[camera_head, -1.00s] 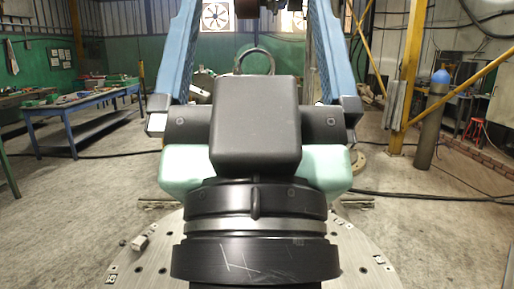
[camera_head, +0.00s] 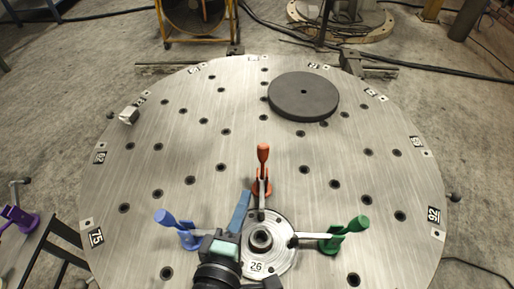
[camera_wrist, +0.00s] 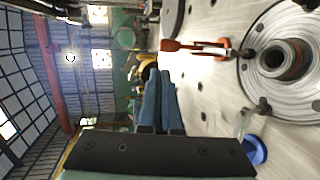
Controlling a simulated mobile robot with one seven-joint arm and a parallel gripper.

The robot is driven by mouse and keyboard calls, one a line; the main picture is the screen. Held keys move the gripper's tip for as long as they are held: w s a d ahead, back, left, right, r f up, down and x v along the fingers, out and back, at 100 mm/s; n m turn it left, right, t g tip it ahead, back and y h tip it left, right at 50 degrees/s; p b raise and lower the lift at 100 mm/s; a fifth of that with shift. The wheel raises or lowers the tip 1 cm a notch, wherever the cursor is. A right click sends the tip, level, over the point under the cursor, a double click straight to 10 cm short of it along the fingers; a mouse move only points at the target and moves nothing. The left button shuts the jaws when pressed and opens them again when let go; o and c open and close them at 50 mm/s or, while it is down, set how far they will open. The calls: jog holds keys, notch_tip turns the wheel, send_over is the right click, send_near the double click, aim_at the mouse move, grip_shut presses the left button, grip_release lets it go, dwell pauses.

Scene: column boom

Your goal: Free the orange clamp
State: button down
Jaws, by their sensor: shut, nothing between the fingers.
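The orange clamp (camera_head: 263,156) stands on the round metal table at the far side of a silver flange (camera_head: 284,256). Its handle points up, and its metal arm reaches toward the flange rim; whether the tip touches is unclear. In the wrist view the orange clamp (camera_wrist: 196,46) shows beside the flange (camera_wrist: 252,80). My gripper (camera_head: 243,196) is shut and empty, its blue fingers just left of the orange clamp and apart from it in the head view. The fingers also show together in the wrist view (camera_wrist: 160,88). My wrist covers the flange's left front part.
A blue clamp (camera_head: 176,224) stands left of the flange, close to my wrist, and a green clamp (camera_head: 347,234) right of it. A dark disc (camera_head: 303,96) lies at the back. A metal block (camera_head: 128,115) sits at the left edge. The table between is clear.

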jog(key=f, duration=0.1)
send_near(262, 153)
jog(key=x, duration=0.7)
jog(key=shift+s+f, duration=0.1)
jog(key=shift+f, duration=0.1)
jog(key=shift+r+p, duration=0.2)
jog(key=shift+p, duration=0.45)
